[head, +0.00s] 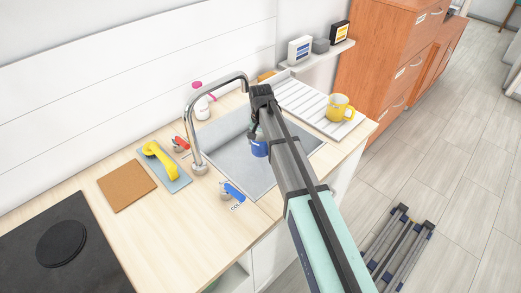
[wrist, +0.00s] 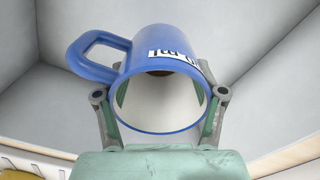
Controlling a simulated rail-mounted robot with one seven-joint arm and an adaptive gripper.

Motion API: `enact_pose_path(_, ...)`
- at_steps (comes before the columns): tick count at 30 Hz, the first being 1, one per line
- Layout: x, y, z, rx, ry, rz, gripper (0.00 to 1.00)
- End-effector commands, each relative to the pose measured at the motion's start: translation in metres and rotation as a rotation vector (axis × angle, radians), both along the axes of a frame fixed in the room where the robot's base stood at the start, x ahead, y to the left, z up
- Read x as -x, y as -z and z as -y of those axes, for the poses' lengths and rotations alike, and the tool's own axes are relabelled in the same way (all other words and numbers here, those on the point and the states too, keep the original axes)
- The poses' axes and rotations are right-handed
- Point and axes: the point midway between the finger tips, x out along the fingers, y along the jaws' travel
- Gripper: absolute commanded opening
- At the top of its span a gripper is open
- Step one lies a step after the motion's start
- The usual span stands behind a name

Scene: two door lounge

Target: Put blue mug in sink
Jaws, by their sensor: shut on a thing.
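The blue mug (wrist: 165,52) is between the fingers of my gripper (wrist: 160,110) in the wrist view. Its handle points left, its open rim faces the camera, and a white label with dark lettering shows on its side. In the head view the blue mug (head: 259,149) shows partly behind my arm, over the grey sink (head: 225,140). My gripper (head: 256,134) is mostly hidden there by my arm. The sink's grey walls surround the mug in the wrist view. I cannot tell whether the mug touches the sink bottom.
A yellow mug (head: 340,107) stands on the white ribbed drainboard (head: 300,103).

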Motion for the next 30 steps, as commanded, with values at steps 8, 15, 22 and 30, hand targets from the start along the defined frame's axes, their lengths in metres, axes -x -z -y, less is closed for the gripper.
enact_pose_path(8, 0.0, 0.024, 0.0, 0.0, 0.0, 0.0, 0.22)
enact_pose_path(15, 0.0, 0.045, 0.0, 0.001, 0.0, -0.001, 0.22)
enact_pose_path(22, 0.0, 0.062, 0.0, -0.001, 0.0, 0.001, 0.22)
enact_pose_path(30, 0.0, 0.064, 0.0, 0.0, 0.0, 0.001, 0.22)
